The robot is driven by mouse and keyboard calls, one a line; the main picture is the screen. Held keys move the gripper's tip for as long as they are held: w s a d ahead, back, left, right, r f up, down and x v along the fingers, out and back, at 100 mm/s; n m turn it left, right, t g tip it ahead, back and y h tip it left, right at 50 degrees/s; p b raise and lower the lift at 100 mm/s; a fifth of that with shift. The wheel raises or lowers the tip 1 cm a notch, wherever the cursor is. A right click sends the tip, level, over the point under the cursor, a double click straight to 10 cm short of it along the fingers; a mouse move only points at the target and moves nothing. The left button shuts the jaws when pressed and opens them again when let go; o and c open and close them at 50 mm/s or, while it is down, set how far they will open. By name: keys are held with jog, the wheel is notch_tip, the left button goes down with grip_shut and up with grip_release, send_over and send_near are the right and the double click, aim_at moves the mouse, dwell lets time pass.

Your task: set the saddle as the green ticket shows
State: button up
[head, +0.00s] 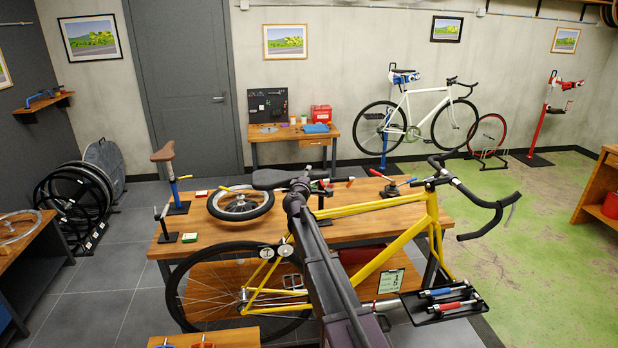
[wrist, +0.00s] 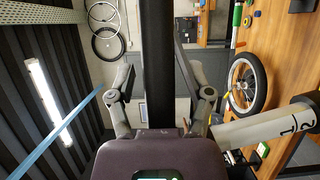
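The yellow bike (head: 372,258) stands in front of the long bench. Its dark saddle (head: 272,179) is at upper left of the frame, partly behind my arm. My gripper (wrist: 160,88) has its fingers spread in the wrist view. A dark bar (wrist: 157,45), probably the saddle edge-on, runs between them; gaps show and contact cannot be told. A pale seatpost (wrist: 265,127) marked 1 and 2 enters from the right, its end beside the gripper body. In the head view the fingertips are unclear. The green ticket (head: 390,283) hangs below the frame; its small marks resemble 1 and 5.
A black tray (head: 440,308) with red and blue tools is at lower right. The wooden bench (head: 225,237) behind the bike carries a loose wheel (head: 240,205) and small stands. A white bike (head: 420,115) stands by the back wall. Green floor (head: 560,235) at right is clear.

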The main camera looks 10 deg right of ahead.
grip_shut()
jog(key=shift+d+f+b, duration=0.15)
jog(key=shift+f+b, duration=0.35)
jog(key=shift+d+f+b, duration=0.15)
jog(key=shift+f+b, duration=0.35)
jog(key=shift+o, duration=0.9)
grip_release()
jog(key=v, duration=1.2)
